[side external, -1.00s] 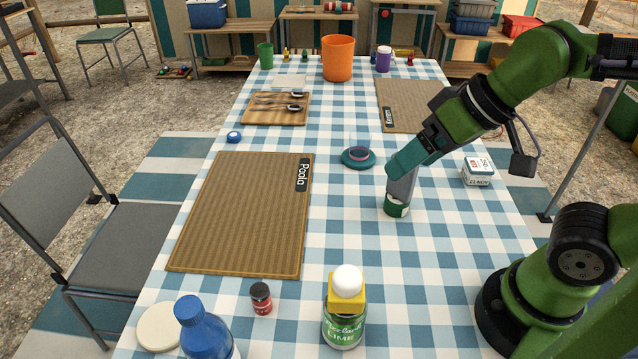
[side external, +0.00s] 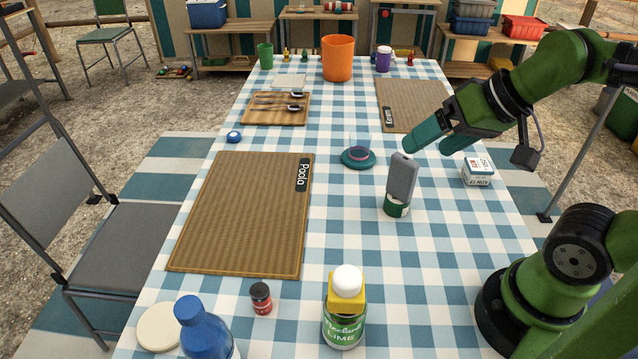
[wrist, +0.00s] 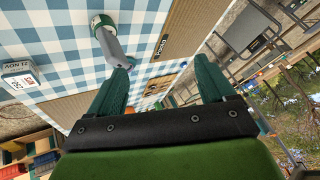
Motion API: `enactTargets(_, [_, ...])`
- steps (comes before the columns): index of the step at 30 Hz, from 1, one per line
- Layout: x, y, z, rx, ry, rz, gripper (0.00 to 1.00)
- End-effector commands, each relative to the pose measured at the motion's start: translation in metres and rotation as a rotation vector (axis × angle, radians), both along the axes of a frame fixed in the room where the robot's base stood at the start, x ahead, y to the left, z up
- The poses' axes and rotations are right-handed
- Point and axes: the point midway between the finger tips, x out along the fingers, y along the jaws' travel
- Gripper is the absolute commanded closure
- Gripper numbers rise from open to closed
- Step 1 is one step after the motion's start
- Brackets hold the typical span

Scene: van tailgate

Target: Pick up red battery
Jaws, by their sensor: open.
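A small red and black cylinder (side external: 261,298), which looks like the red battery, stands upright near the front of the table in the side view, right of the blue bottle. I cannot pick it out in the wrist view. My gripper (side external: 428,143) is open and empty, above the table's right half and far from the cylinder. Its two teal fingers also show spread apart in the wrist view (wrist: 164,64). A grey block (side external: 401,178) stands on a green and white can (side external: 396,208) just below and in front of the fingers; the two also show in the wrist view.
A green jar (side external: 343,328) topped by a yellow block and white ball stands right of the red cylinder. A blue bottle (side external: 204,328) and pale disc (side external: 159,327) are left. The Paola mat (side external: 240,215) lies behind. A white box (side external: 478,171) sits right.

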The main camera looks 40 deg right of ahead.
Motion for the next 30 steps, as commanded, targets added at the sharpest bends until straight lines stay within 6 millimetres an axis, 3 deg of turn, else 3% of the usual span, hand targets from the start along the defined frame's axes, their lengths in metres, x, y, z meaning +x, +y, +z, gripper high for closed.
enactTargets(3, [0.0, 0.0, 0.0, 0.0, 0.0, 0.0, 0.19])
enactTargets(7, [0.0, 0.0, 0.0, 0.0, 0.0, 0.0, 0.36])
enactTargets(17, [0.0, 0.008, -0.004, 0.0, 0.016, 0.032, 0.36])
enactTargets(23, [0.019, 0.058, -0.02, -0.034, 0.154, 0.226, 0.36])
enactTargets(30, [0.052, 0.155, -0.04, -0.116, 0.368, 0.353, 0.36])
